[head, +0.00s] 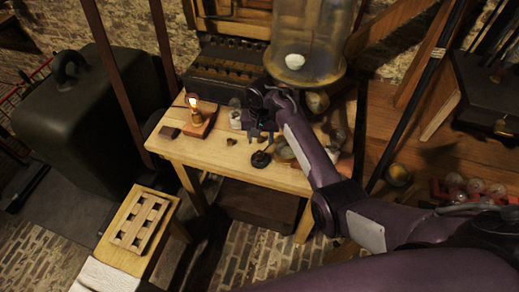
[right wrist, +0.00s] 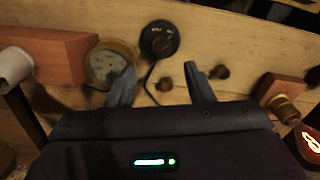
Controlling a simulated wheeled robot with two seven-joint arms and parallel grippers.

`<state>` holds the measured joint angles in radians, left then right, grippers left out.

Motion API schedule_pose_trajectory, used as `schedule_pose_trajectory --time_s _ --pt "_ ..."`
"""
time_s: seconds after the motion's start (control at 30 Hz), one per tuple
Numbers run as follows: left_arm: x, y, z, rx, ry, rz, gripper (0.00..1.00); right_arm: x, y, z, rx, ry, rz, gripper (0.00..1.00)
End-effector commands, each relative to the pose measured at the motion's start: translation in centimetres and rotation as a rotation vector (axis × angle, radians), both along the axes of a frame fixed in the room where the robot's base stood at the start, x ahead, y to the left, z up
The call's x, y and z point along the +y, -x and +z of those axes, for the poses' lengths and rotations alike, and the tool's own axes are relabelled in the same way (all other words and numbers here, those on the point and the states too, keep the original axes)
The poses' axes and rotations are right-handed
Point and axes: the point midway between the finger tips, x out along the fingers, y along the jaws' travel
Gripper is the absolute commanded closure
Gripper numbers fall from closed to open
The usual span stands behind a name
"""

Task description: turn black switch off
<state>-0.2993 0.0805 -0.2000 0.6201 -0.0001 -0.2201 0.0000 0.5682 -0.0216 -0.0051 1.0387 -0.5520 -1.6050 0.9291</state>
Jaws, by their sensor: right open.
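The black switch (head: 261,158) sits on the light wooden table near its front edge. In the right wrist view the switch (right wrist: 159,40) is a round black base with a dark knob on top, a wire running from it. My right gripper (head: 263,135) is above the table, just behind and above the switch in the head view. In the right wrist view its two fingers (right wrist: 160,70) are apart with nothing between them, and the switch lies beyond their tips, apart from them. My left gripper is not in view.
A lit bulb on a wooden block (head: 199,123) stands left on the table (head: 215,155). A large glass jar (head: 310,40) is behind my right arm.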

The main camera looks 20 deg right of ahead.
Motion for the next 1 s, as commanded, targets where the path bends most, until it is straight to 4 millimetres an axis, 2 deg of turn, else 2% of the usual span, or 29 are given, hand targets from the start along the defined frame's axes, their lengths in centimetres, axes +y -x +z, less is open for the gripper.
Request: schedule_pose_trajectory --time_s 0.17,0.4,0.6,0.97,1.0 --pt "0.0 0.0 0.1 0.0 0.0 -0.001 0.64 0.2 -0.4 -0.7 0.01 -0.002 -0.007 0.52" --pt "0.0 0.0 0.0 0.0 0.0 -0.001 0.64 0.1 -0.3 -4.6 0.012 0.001 -0.008 0.52" --pt "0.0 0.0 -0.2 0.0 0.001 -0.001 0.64 0.1 -0.4 -7.0 0.009 0.0 -0.008 0.52" --pt "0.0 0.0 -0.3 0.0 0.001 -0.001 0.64 0.1 -0.4 -7.6 0.006 -0.001 -0.008 0.52" --pt "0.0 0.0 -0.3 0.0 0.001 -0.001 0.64 0.1 -0.4 -7.6 0.006 -0.001 -0.008 0.55"
